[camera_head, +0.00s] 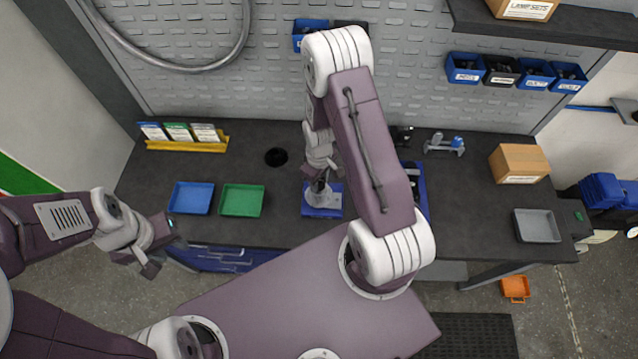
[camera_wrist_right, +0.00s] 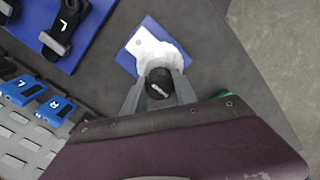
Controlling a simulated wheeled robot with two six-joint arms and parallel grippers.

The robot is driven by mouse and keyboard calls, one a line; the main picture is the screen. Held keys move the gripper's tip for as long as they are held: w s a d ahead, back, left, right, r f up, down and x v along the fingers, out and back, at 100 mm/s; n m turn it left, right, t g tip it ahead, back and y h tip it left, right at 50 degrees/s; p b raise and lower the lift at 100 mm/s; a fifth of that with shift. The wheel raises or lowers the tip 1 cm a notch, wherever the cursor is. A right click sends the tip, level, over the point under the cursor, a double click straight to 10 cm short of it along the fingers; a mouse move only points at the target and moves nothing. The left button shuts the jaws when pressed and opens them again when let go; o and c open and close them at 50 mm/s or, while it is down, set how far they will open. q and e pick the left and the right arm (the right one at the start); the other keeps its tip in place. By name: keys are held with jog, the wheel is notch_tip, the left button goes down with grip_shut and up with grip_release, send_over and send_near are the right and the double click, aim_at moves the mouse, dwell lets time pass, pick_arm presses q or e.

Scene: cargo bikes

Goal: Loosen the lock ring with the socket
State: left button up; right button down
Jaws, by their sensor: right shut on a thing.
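My right gripper (camera_head: 320,184) is over the small blue plate (camera_head: 334,212) at the middle of the bench. In the right wrist view its fingers (camera_wrist_right: 158,92) are shut on a black cylindrical piece (camera_wrist_right: 158,84), which looks like the socket. A pale grey-white part (camera_wrist_right: 150,50) sits on the blue plate just beyond the held piece. The lock ring cannot be made out; the held piece and gripper cover that spot. Whether the socket touches the part is unclear. My left gripper (camera_head: 150,262) is open and empty in front of the bench's left end.
A blue tray (camera_head: 191,198) and a green tray (camera_head: 242,200) lie left of the plate. A blue tool tray (camera_head: 422,190) lies right, partly behind my arm. A cardboard box (camera_head: 519,163) and grey tray (camera_head: 537,226) stand at the right end. Bare bench lies between.

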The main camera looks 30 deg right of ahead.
jog(key=n, duration=0.3)
jog(key=shift+n, duration=0.3)
jog(key=n, duration=0.2)
jog(key=shift+s+n, duration=0.1)
jog(key=shift+n, duration=0.3)
jog(key=shift+n, duration=0.4)
jog(key=n, duration=0.3)
jog(key=shift+n, duration=0.4)
jog(key=shift+f+n, duration=0.1)
jog(key=shift+n, duration=0.8)
